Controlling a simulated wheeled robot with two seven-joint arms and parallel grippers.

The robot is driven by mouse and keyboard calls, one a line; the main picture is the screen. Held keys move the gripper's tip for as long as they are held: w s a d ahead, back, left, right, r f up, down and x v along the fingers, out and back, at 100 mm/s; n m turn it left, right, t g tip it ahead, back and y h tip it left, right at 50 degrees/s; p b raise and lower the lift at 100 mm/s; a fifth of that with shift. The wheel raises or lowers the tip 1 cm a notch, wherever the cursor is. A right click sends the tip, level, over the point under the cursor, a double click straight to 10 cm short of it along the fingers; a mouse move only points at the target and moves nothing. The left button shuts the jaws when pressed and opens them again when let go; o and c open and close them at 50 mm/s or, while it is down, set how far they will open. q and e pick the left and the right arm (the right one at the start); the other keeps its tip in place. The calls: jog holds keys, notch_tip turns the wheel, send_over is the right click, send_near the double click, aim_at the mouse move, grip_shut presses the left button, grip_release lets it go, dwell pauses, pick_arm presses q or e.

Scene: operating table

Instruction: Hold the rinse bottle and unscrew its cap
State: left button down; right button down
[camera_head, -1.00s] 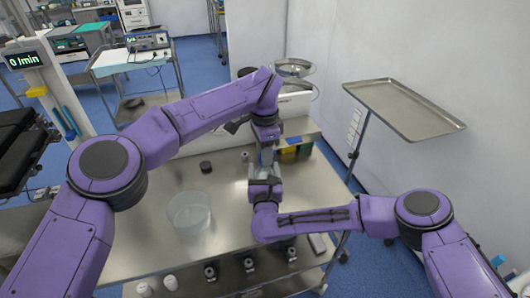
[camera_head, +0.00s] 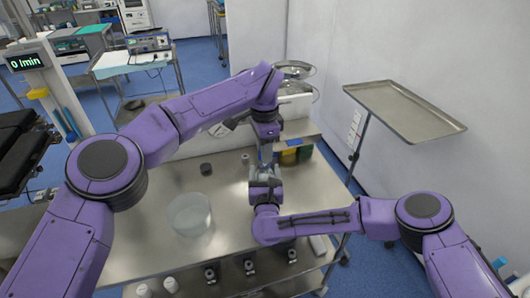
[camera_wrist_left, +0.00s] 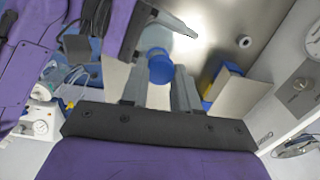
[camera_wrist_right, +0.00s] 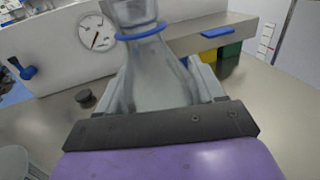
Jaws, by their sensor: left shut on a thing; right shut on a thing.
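The rinse bottle (camera_wrist_right: 158,75) is translucent, with a blue ring at its neck, and stands roughly upright in the right wrist view. My right gripper (camera_head: 264,172) is shut on its body, above the steel table. The blue cap (camera_wrist_left: 160,67) shows between the fingers of my left gripper (camera_head: 266,146), which is shut on it from above, at the bottle's top. The bottle's top runs out of the right wrist view. In the head view the grippers hide most of the bottle, and I cannot tell how far the cap has turned.
A clear round container (camera_head: 190,214) and a small dark round item (camera_head: 206,169) rest on the steel table (camera_head: 225,240) at left. Yellow and green bins (camera_head: 289,157) sit under the shelf at the back. A raised steel tray (camera_head: 404,108) stands at right.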

pick_arm(q)
jog(key=shift+r, duration=0.3)
jog(key=shift+r, duration=0.1)
jog(key=shift+r, duration=1.9)
pick_arm(e)
jog(key=shift+c, duration=0.6)
grip_release()
jog(key=shift+o, duration=0.3)
pick_arm(q)
jog(key=shift+f, duration=0.1)
pick_arm(e)
jog(key=shift+s, duration=0.15)
